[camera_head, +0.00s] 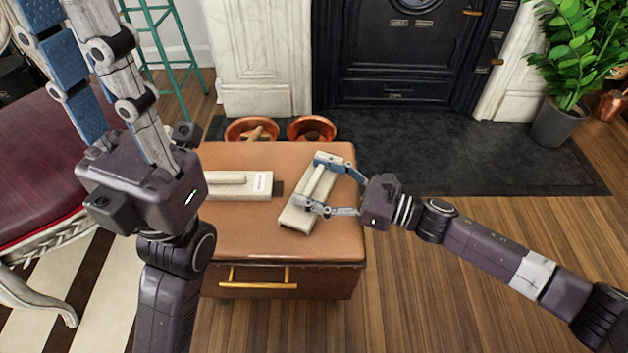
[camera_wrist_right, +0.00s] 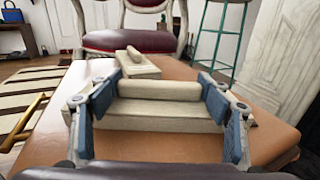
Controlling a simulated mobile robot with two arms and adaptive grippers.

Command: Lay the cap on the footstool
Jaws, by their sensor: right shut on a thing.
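The footstool (camera_head: 330,243) is a brown leather box with a brass-coloured drawer handle. A cream slab with a rounded bar along its top, apparently the cap (camera_head: 297,218), is at its right side. It also shows in the right wrist view (camera_wrist_right: 150,118). My right gripper (camera_head: 322,184) is shut on this piece, one finger at each end of the bar. The slab is low over the leather; I cannot tell whether it touches. My left gripper (camera_head: 68,8) is raised at upper left, its fingers apart and empty as far as seen, tips cut off.
A similar cream piece (camera_head: 259,192) with a dark end lies on the footstool's left half, partly behind my left arm. Two copper pots (camera_head: 312,121) stand behind the footstool. A red-seated chair (camera_head: 45,160) is at left. Bare leather lies in front.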

